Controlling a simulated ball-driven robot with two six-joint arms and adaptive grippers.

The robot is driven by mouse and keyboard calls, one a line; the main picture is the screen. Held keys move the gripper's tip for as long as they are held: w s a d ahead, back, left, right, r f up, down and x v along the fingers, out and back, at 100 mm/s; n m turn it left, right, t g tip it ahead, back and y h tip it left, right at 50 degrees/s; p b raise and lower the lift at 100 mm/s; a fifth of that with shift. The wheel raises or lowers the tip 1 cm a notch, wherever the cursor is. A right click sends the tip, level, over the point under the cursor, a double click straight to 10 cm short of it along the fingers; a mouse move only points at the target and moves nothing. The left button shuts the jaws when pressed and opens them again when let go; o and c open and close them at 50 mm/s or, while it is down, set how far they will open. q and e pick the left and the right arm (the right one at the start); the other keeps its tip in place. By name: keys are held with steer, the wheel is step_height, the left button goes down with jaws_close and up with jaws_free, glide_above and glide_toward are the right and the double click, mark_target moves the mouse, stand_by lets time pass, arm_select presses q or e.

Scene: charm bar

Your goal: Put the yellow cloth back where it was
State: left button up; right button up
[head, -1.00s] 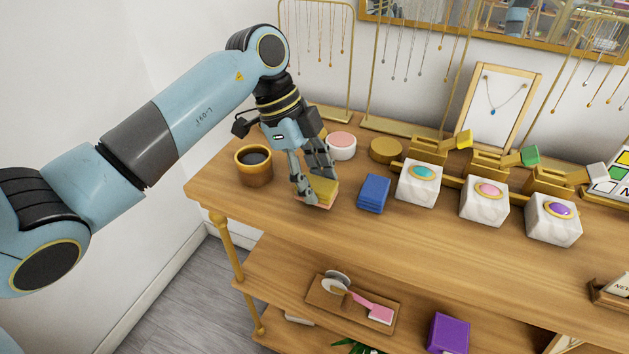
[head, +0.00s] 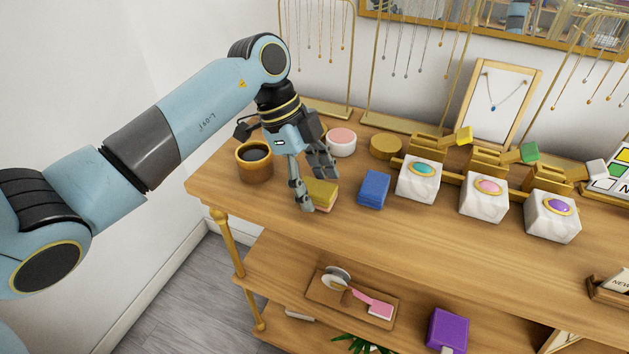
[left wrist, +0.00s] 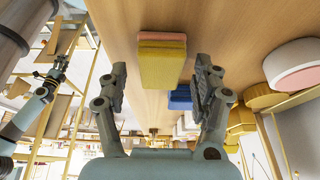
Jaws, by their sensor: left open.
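The yellow cloth (head: 321,193) is a folded block lying on a pink folded cloth (head: 327,208) on the wooden counter, left of a folded blue cloth (head: 374,190). My left gripper (head: 318,191) is open at the yellow cloth, its two fingers apart on either side. In the left wrist view, the yellow cloth (left wrist: 161,68) shows beyond the open fingers with the pink cloth (left wrist: 162,37) against it, and nothing is clamped. The blue cloth (left wrist: 181,97) is partly hidden there. My right gripper is not seen in the head view.
A dark-filled brown cup (head: 255,165) stands left of the gripper. A pink-topped white jar (head: 341,143) and a round gold box (head: 385,148) stand behind. White blocks with gems (head: 418,181) line the right. The counter front (head: 400,230) is clear.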

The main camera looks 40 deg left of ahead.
arm_select(q)
steer(key=b+v, duration=0.1)
steer(key=v, duration=1.1)
steer(key=shift+a, duration=0.1)
